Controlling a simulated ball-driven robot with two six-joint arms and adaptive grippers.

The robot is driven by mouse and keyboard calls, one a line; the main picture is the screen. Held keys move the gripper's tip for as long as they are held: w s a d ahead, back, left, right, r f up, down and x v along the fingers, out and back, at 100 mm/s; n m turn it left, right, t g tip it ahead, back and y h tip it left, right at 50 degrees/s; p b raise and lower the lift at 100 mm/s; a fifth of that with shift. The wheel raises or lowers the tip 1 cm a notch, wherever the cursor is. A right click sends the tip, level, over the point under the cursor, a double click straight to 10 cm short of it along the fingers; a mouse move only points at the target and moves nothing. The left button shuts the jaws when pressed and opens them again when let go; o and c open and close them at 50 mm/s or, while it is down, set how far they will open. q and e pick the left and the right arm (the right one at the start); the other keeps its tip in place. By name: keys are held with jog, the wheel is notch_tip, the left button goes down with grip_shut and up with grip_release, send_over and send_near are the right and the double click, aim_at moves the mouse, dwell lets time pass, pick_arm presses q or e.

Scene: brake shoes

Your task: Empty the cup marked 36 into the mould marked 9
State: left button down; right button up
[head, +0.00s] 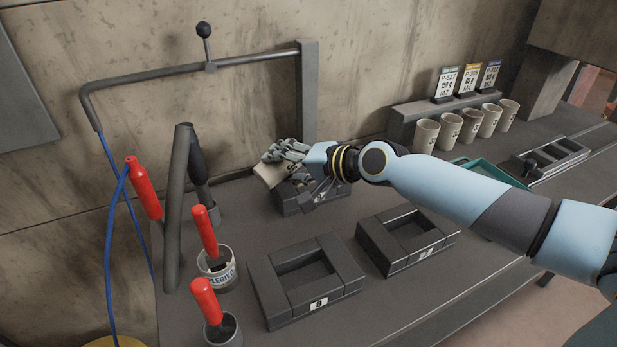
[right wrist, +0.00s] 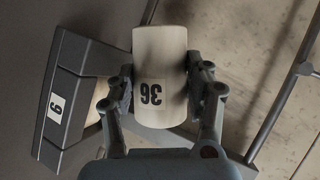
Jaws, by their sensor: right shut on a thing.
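The pale cup marked 36 (head: 269,174) is held tilted, nearly on its side, by my right gripper (head: 287,158), above the rear dark mould (head: 298,207). In the right wrist view, both fingers press on the cup (right wrist: 160,60), and its number reads upside down. The mould (right wrist: 72,57) is beside and beyond the cup there, with a label that looks like 9. A pale patch (right wrist: 93,116) shows in the mould's opening, partly hidden by the cup and a finger. I cannot see into the cup's mouth. My left gripper is out of view.
Two other dark moulds, one at the front (head: 343,281) and one to its right (head: 399,262), have empty-looking cavities. Red-handled tools (head: 205,230) stand at left. Several cups (head: 427,135) line the back right near a green tray (head: 484,170).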

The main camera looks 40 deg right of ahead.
jog(key=shift+d+f+m+y+b, duration=0.45)
jog(key=shift+d+b, duration=0.25)
jog(key=shift+b, duration=1.4)
jog(key=shift+r+t, duration=0.1)
jog(key=shift+t, duration=0.2)
jog(key=shift+s+d+r+m+y+b, duration=0.1)
jog(key=shift+d+r+m+y+b, duration=0.3)
jog(key=shift+b, duration=0.9)
jog(key=shift+d+f+m+t+y+b, duration=0.15)
jog(key=shift+f+m+t+y+b, duration=0.4)
jog(key=shift+b, duration=1.9)
jog(key=shift+d+r+m+y+b, duration=0.3)
jog(key=shift+m+b, duration=0.6)
jog(key=shift+b, duration=1.2)
jog(key=shift+d+f+m+t+b, duration=0.1)
jog(key=shift+d+m+t+b, duration=0.15)
jog(key=shift+b, duration=1.4)
jog(key=shift+r+p, duration=0.25)
jog(key=shift+p, duration=0.05)
jog(key=shift+m, duration=0.25)
jog(key=shift+d, duration=0.15)
